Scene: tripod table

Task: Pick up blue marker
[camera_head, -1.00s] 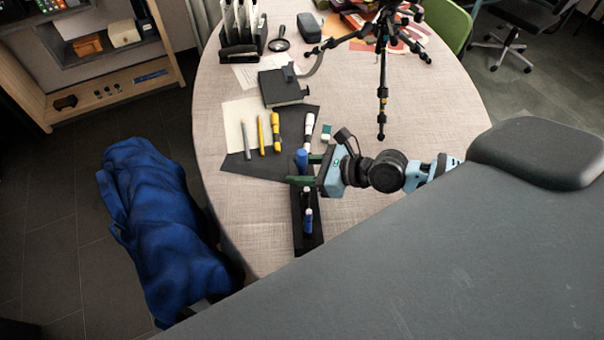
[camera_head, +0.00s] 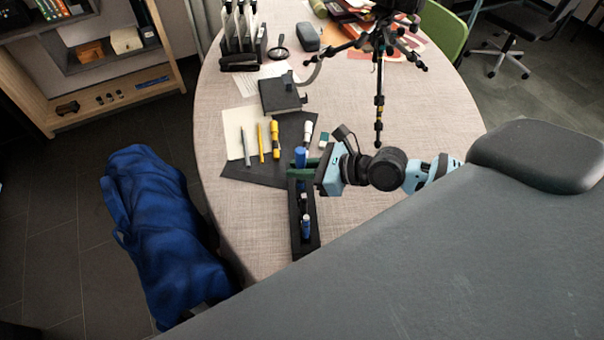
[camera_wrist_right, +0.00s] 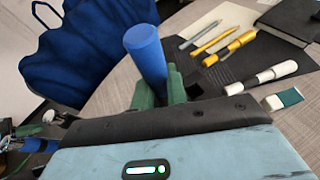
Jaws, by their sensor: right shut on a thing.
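A thick blue marker (camera_head: 300,157) stands upright over the far part of a long black tray (camera_head: 309,242) on the table. My right gripper (camera_head: 298,168) reaches in from the right with green fingers shut on the marker. In the right wrist view the blue marker (camera_wrist_right: 148,52) rises between the green fingers (camera_wrist_right: 160,90), leaning in the picture. Its lower part is hidden by the fingers, so I cannot tell whether it touches the tray. A smaller blue and white marker (camera_head: 306,225) lies in the near part of the tray. My left gripper is not in view.
Behind the tray, a dark mat holds a grey pen (camera_head: 246,148), yellow pens (camera_head: 261,143) and a white marker (camera_head: 307,132). An eraser (camera_head: 324,139) lies beside it. A black tripod (camera_head: 380,80) stands farther back. Blue fabric (camera_head: 165,230) is left of the table.

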